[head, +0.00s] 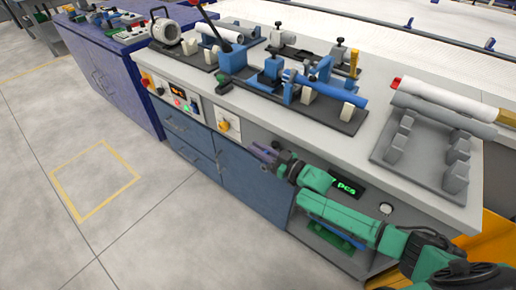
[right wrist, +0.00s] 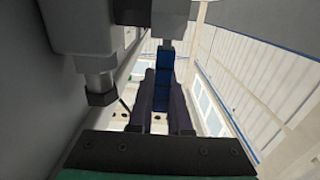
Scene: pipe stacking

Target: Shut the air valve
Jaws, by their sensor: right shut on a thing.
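My right gripper (head: 264,153) reaches in from the lower right of the head view, close to the front of the workbench, below the tabletop edge. In the right wrist view its two dark fingers (right wrist: 163,100) are shut on a blue lever (right wrist: 165,62), which looks like the air valve's handle. The lever hangs under a grey fitting (right wrist: 150,10) with a metal stem. The valve does not show clearly in the head view, as the tabletop edge and my gripper cover that spot. My left gripper is not in view.
The workbench top (head: 285,125) carries a blue clamping fixture (head: 310,82) and a grey rack (head: 425,150) with pipes. A yellow switch (head: 224,125), a control panel (head: 180,99) and a green display (head: 346,186) sit on its front. The floor (head: 130,225) at left is clear.

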